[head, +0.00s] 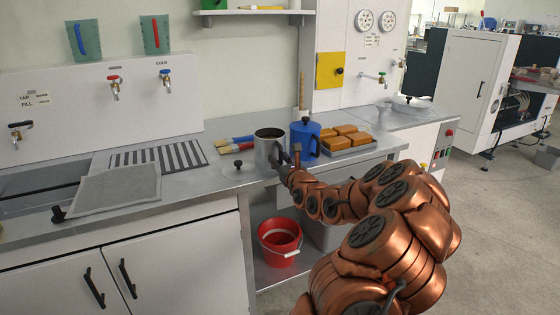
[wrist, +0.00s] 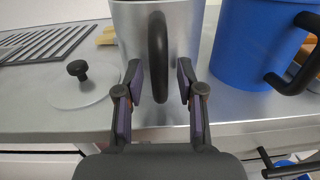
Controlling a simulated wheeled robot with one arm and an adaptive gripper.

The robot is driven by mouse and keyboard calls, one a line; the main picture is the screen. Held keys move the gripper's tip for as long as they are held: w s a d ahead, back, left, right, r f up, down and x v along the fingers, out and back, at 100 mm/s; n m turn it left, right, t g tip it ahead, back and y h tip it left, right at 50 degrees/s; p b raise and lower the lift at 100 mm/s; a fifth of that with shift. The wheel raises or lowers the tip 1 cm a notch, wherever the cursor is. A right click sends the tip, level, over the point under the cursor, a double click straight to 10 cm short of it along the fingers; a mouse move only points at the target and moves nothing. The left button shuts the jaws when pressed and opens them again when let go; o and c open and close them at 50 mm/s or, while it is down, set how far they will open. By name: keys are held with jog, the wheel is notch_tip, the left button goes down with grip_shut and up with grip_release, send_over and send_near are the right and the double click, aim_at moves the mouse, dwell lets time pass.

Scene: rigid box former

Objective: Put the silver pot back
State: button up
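The silver pot (head: 268,150) is a metal cylinder with a dark inside, upright on the grey counter near its front edge. In the wrist view the pot (wrist: 187,45) fills the top middle, its black handle (wrist: 158,55) facing me. My gripper (head: 287,160) is at the handle. In the wrist view the gripper (wrist: 159,85) has one finger on each side of the handle, with a visible gap on both sides, so it is open around it. The pot's rim is out of the wrist view.
A blue pot (head: 305,138) stands close on the right. A clear lid with a black knob (head: 238,165) lies on the left. Brushes (head: 235,148) and a striped rack (head: 160,156) lie further left, a tray of brown blocks (head: 345,138) right. A red bucket (head: 280,241) is below.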

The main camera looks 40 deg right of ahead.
jog(key=b+v, duration=0.3)
jog(key=v, duration=0.9)
dwell(0.5)
